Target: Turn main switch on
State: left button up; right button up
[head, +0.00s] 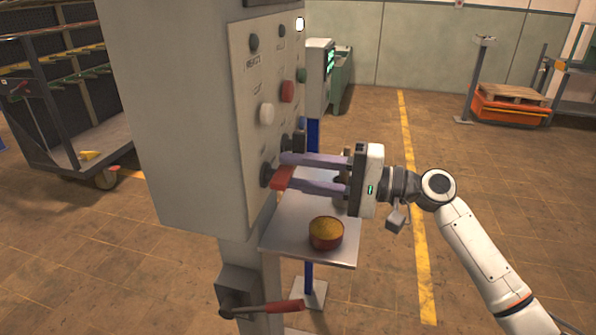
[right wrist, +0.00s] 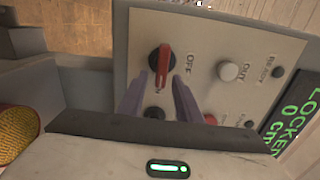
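The main switch is a red handle (head: 284,177) on a black round base, low on the light panel (head: 250,110) of a grey cabinet. In the right wrist view the red handle (right wrist: 163,62) points along the view toward me, with the word OFF beside it. My right gripper (head: 284,168) reaches the panel from the right. Its two purple fingers are apart, with the tips (right wrist: 161,82) on either side of the handle. I cannot tell whether they touch it. My left gripper is not in view.
The panel also holds a white button (right wrist: 229,71), a red button (head: 287,91) and other knobs. A shelf (head: 285,238) with a red bowl (head: 326,234) stands below my right gripper. A red-handled lever (head: 275,308) juts out lower down. A green display (right wrist: 292,117) reads LOCKED 0 cm.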

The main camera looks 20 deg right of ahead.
jog(key=b+v, duration=0.2)
jog(key=v, duration=0.8)
jog(key=shift+b, duration=0.35)
jog(key=shift+s+d, duration=0.15)
